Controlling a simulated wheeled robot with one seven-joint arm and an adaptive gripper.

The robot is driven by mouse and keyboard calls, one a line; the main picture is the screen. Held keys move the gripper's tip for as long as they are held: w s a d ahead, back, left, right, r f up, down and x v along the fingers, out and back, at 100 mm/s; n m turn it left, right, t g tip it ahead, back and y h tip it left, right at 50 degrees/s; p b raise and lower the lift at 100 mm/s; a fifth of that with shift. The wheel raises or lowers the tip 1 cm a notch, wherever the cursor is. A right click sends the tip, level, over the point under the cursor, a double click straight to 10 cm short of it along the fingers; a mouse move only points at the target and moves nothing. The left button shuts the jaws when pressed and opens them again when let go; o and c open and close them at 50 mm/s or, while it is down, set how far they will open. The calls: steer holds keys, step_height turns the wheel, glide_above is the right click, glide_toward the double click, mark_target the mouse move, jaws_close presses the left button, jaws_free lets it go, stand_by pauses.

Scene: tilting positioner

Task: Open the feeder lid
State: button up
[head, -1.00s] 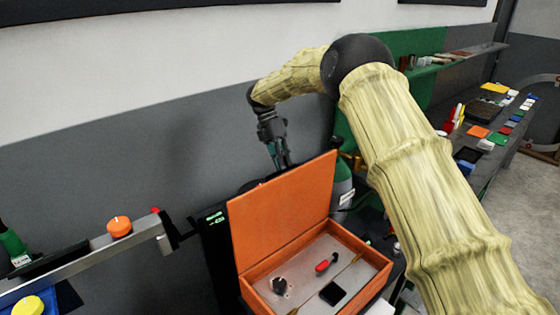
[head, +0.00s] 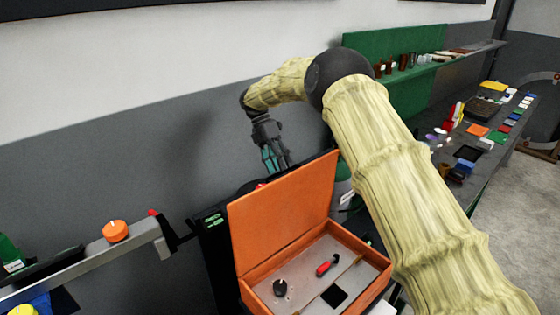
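The feeder is an orange open-topped box (head: 262,270) at the lower middle of the head view. Its orange lid (head: 280,215) stands raised at the back-left side, leaning slightly back, so the inside shows. Inside are a grey plate with a black knob (head: 280,287), a red-handled part (head: 326,267) and a dark square opening (head: 334,296). My gripper (head: 276,162) points down behind the lid's upper edge, its teal fingers near that edge. Contact with the lid cannot be made out. The finger gap is too small to judge.
My arm crosses the right of the view, hiding part of the bench. A rail with an orange knob (head: 115,231) runs at the left. A bench (head: 470,180) with several small items stands at the right. The grey wall (head: 100,180) is close behind.

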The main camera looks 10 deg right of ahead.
steer(key=shift+o, duration=1.4)
steer(key=shift+s+a+f, duration=0.15)
steer(key=shift+f, duration=0.55)
steer(key=shift+r, duration=0.1)
steer(key=shift+c, duration=0.6)
steer(key=shift+r, duration=0.2)
steer(key=shift+c, duration=0.4)
steer(key=shift+v, duration=3.95)
steer(key=shift+c, duration=0.8)
